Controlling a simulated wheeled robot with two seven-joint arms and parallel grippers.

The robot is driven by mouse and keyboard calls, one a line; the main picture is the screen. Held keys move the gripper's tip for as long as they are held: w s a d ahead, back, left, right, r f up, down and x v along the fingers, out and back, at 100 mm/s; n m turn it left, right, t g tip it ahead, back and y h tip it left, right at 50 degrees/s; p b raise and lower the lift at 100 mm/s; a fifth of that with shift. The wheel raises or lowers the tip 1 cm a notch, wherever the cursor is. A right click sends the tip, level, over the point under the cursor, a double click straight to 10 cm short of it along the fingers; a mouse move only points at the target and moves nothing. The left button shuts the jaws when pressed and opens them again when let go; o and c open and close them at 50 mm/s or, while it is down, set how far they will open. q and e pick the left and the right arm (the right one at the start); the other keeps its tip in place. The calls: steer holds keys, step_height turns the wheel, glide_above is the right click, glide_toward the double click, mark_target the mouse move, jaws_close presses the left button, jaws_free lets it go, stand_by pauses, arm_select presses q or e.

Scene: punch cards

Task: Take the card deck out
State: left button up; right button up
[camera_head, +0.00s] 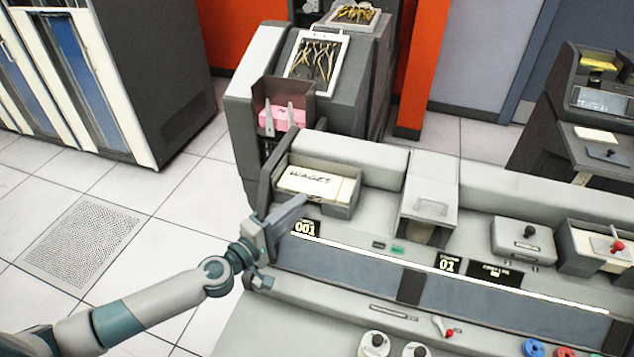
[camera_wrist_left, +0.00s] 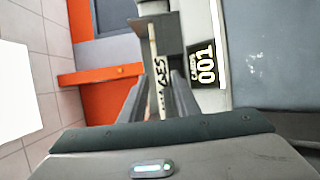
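The card deck (camera_head: 310,182), a cream block with "WAGES" written on it, lies in a grey open tray (camera_head: 337,209) at the left end of the machine. My left gripper (camera_head: 296,206) is just in front of the tray, low and near the "001" label. In the left wrist view the deck (camera_wrist_left: 156,80) shows edge-on between the two spread fingers of the left gripper (camera_wrist_left: 160,78). The fingers look open, with gaps beside the deck. I cannot tell how far the fingertips reach along it. My right gripper is not in view.
A pink card stack (camera_head: 282,118) sits in a dark holder behind the tray. The grey machine (camera_head: 390,282) runs to the right, with a raised grey cover (camera_head: 430,193) beside the tray. Open tiled floor (camera_head: 175,225) lies to the left.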

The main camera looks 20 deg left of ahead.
mark_target(312, 198)
arm_select(q)
steer(key=shift+w+d, duration=0.35)
steer(key=shift+w, duration=0.25)
steer(key=shift+a+p+x, duration=0.15)
steer(key=shift+p+x, duration=0.1)
steer(key=shift+x, duration=1.05)
steer(key=shift+a+p+x, duration=0.1)
steer(key=shift+p+x, duration=0.15)
steer(key=shift+x, duration=1.05)
steer(key=shift+w+f, duration=0.1)
steer(key=shift+f, duration=0.05)
jaws_close()
